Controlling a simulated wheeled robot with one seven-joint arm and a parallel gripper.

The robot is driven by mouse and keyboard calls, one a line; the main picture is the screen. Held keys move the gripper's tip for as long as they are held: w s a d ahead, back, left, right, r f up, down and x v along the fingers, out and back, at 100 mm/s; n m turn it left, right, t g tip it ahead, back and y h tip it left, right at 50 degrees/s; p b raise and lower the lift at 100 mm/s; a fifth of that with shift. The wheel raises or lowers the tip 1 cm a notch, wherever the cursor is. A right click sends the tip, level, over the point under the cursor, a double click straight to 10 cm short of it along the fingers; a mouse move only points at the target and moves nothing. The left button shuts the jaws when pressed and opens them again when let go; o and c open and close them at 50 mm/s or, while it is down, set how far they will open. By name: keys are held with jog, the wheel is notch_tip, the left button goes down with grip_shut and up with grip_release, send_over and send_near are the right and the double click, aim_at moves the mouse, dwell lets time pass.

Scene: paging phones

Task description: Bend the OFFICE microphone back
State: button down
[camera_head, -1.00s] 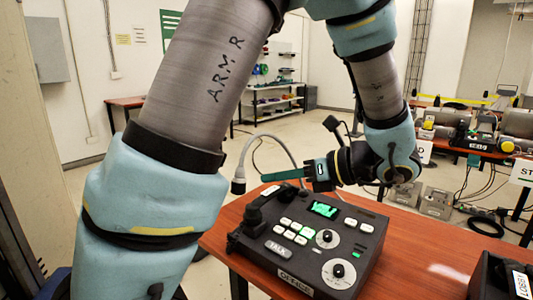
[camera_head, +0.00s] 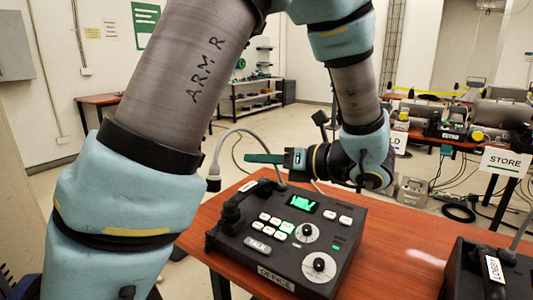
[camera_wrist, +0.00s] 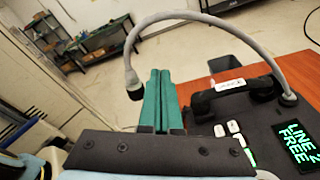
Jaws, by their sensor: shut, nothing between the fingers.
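The OFFICE paging phone (camera_head: 284,232) is a dark console on the wooden table, with a lit green screen and an OFFICE label on its front. Its microphone is a grey gooseneck (camera_head: 236,131) that arches up from the back and hangs down to the left, ending in a dark head (camera_head: 213,184). In the wrist view the gooseneck (camera_wrist: 215,18) arches over my fingers and the microphone head (camera_wrist: 134,88) hangs just left of the fingertips; I cannot tell if they touch. My gripper (camera_head: 264,158) has green fingers, shut and empty, pointing left behind the console, inside the arch. It also shows in the wrist view (camera_wrist: 160,98).
A black handset (camera_wrist: 235,98) lies on the OFFICE console. The LOBBY phone (camera_head: 488,272) stands at the table's right front. The bare tabletop (camera_head: 400,245) between the phones is clear. Another bench with STORE sign (camera_head: 505,162) stands behind at right.

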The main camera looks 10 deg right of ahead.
jog(key=w+a+r+p, duration=0.1)
jog(key=w+p, duration=0.1)
jog(key=w, duration=0.1)
jog(key=w+a+r+p, duration=0.1)
jog(key=shift+w+a+r, duration=0.3)
jog(key=shift+r, duration=0.1)
